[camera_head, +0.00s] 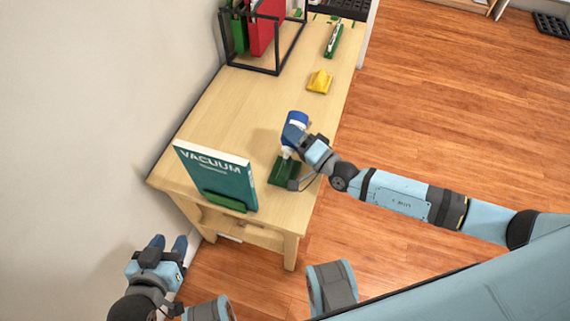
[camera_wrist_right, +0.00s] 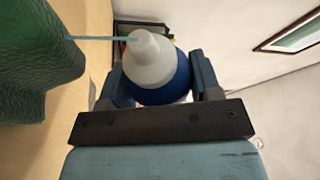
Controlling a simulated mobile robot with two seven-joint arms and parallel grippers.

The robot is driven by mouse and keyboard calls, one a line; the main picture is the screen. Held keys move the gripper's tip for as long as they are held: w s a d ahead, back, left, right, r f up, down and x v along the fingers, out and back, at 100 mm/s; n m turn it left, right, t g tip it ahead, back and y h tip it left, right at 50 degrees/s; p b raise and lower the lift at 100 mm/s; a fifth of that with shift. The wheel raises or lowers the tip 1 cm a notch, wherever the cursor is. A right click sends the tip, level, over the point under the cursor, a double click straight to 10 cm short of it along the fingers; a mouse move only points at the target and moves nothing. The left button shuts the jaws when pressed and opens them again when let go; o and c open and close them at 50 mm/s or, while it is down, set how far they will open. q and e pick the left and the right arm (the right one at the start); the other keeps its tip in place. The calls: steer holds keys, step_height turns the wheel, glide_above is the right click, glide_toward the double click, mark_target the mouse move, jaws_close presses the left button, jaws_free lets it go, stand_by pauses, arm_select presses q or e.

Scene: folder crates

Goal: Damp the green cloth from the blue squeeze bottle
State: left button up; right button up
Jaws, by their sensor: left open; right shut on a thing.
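The blue squeeze bottle (camera_head: 295,122) is tipped with its white nozzle down, above the green cloth (camera_head: 283,171) on the wooden table. My right gripper (camera_head: 304,143) is shut around the bottle; in the right wrist view its fingers (camera_wrist_right: 163,82) sit on both sides of the blue body (camera_wrist_right: 178,88). There a thin light-blue stream (camera_wrist_right: 100,38) runs from the white nozzle (camera_wrist_right: 150,58) to the green cloth (camera_wrist_right: 40,55). The nozzle is apart from the cloth. My left gripper (camera_head: 169,243) is open and empty, off the table at the lower left.
A teal "VACUUM" book (camera_head: 218,175) stands in a green holder at the table's near end. A yellow object (camera_head: 319,81), a green-and-white item (camera_head: 333,40) and a black wire rack (camera_head: 250,69) with red and green folders are farther back. The wooden tabletop (camera_head: 235,115) is clear mid-left.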

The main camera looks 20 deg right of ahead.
steer(key=shift+d+m+h, duration=0.1)
steer(key=shift+m+h, duration=0.2)
steer(key=shift+m, duration=0.5)
steer(key=shift+w+f+m+p, duration=0.1)
steer(key=shift+m+p, duration=0.2)
steer(key=shift+m+g+h+p, duration=0.3)
steer(key=shift+m+g+p, duration=0.15)
steer(key=shift+m, duration=0.25)
steer(key=shift+f+m+p, duration=0.3)
steer(key=shift+m+p, duration=0.05)
steer(key=shift+m, duration=0.25)
steer(key=shift+f, duration=0.1)
